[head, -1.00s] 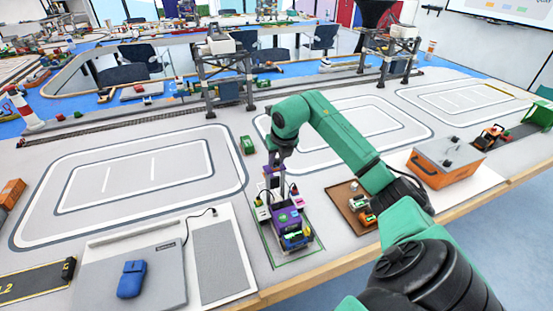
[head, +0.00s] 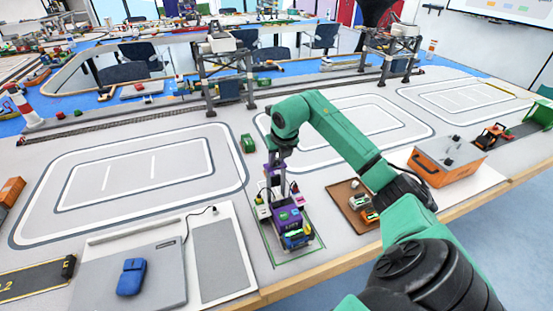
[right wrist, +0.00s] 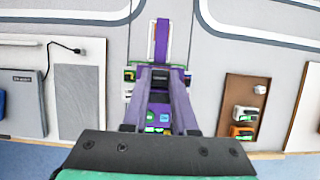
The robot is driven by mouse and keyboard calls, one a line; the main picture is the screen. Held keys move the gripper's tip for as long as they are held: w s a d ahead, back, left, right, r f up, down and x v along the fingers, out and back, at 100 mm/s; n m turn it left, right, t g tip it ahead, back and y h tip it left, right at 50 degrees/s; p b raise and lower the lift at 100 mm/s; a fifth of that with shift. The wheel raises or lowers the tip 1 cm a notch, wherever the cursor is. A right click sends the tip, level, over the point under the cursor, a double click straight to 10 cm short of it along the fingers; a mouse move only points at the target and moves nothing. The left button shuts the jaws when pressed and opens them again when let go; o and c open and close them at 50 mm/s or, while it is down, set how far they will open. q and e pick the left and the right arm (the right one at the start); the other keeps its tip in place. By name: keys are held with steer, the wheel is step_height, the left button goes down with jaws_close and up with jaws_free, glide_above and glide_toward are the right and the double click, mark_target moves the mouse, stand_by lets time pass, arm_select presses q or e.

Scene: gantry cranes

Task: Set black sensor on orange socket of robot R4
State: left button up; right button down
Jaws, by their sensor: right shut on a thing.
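The purple wheeled robot (head: 288,222), which I take for R4, stands inside a green outline near the table's front edge. My right gripper (head: 278,194) points down just above and behind it, and it also shows in the right wrist view (right wrist: 160,76). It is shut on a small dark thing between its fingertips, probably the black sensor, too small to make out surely. I cannot tell whether that thing touches the robot. The orange socket cannot be made out; the gripper hides part of the robot. My left gripper is not in view.
A brown tray (head: 340,196) with small vehicles lies right of the robot. An orange box (head: 447,165) stands farther right. A grey laptop-like panel (head: 160,282) with a blue mouse-shaped thing (head: 131,277) lies left. Gantry cranes (head: 226,75) stand behind.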

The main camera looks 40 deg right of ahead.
steer(key=c, duration=0.6)
jaws_free()
steer(key=b+v, duration=0.1)
steer(key=v, duration=1.3)
steer(key=shift+r+b, duration=0.3)
steer(key=shift+r, duration=0.05)
